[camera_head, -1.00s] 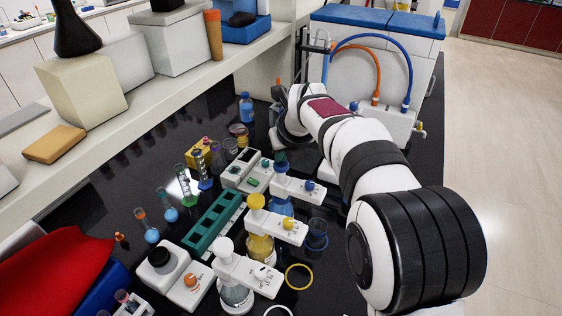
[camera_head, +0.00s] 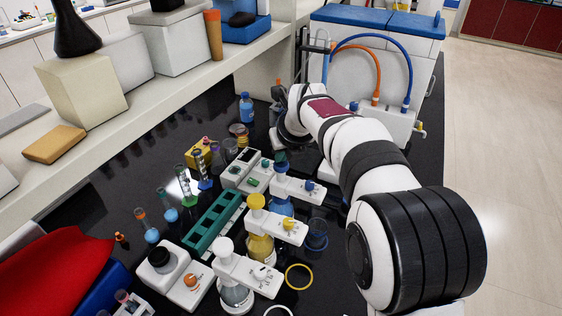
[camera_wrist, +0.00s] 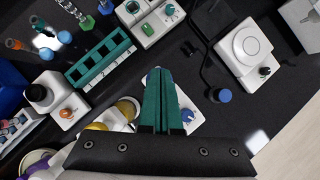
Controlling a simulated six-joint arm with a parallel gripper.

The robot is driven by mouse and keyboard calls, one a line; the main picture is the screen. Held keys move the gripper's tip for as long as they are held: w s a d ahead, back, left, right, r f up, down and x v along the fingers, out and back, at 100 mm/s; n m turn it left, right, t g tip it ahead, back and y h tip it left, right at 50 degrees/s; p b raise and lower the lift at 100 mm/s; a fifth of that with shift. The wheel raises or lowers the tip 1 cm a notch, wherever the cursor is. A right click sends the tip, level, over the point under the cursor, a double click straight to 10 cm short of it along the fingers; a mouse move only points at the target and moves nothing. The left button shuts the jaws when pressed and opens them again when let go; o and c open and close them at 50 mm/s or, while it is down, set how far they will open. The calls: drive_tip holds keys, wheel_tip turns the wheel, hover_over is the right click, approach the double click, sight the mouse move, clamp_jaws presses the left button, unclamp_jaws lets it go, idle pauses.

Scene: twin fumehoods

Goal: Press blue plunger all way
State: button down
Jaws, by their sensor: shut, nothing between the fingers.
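The blue plunger (camera_head: 281,167) tops a white dispenser head (camera_head: 297,188) on a bottle of blue liquid (camera_head: 281,206). My gripper (camera_head: 280,155) is at the far end of the arm, directly above the plunger, pointing down. In the wrist view its teal fingers (camera_wrist: 160,75) are together with nothing between them. They cover most of the plunger there, so I cannot tell whether they touch it or how far down it is. The dispenser's small blue side knob (camera_wrist: 187,115) shows right of the fingers.
A yellow-topped dispenser (camera_head: 256,202) and a white-topped one (camera_head: 223,245) stand nearer in the same row. A teal tube rack (camera_head: 212,222) is to their left.

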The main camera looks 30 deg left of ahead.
drive_tip(key=shift+f, duration=1.05)
drive_tip(key=shift+r, duration=1.5)
